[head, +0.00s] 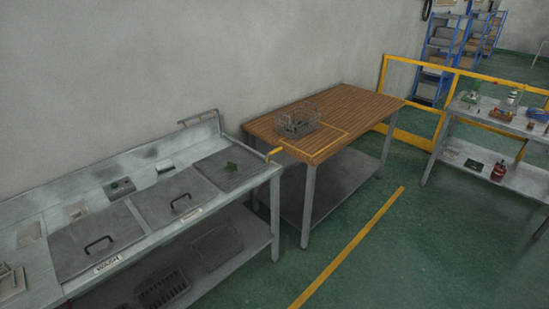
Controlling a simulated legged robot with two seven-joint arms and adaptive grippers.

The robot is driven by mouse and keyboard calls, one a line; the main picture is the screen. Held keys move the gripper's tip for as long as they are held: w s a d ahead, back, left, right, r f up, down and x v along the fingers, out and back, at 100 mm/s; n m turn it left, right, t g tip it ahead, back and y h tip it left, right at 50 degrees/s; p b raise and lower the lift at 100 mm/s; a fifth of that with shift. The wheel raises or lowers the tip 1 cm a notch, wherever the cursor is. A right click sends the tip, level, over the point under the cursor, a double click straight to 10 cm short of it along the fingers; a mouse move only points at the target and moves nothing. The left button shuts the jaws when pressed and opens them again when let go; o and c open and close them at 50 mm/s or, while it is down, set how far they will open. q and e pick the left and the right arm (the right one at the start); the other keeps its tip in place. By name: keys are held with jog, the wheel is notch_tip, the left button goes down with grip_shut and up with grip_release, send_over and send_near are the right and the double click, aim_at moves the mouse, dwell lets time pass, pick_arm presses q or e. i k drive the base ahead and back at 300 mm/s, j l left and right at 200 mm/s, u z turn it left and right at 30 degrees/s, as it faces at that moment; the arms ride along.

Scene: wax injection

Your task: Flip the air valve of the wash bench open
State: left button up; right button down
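The metal wash bench (255,178) stands along the wall at the left, with a "WASH" label on its front. A small yellow lever (274,154) sticks out at its right front corner; it looks like the air valve handle, but the valve body is too small to make out. Two lidded basins with black handles are set in the top: the left lid (75,257) and the middle lid (160,216). Neither of my grippers is in view.
A wooden-topped table (350,105) with a wire basket (298,122) stands right of the bench, a narrow gap between. A yellow rail (480,76), blue shelving (440,50) and a cluttered table (490,158) are farther right. The green floor (420,250) in front is clear.

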aim_at(280, 149)
jog(key=i+u, duration=0.15)
jog(key=u, duration=0.45)
jog(key=i+l+u, duration=0.35)
jog(key=i+l, duration=0.15)
jog(key=l, duration=0.15)
jog(key=i+l+u, duration=0.4)
jog(key=l, duration=0.35)
jog(key=i+l, duration=0.2)
jog(key=l, duration=0.2)
jog(key=i+l, duration=0.2)
jog(key=l, duration=0.2)
jog(key=i+l, duration=0.25)
jog(key=l, duration=0.2)
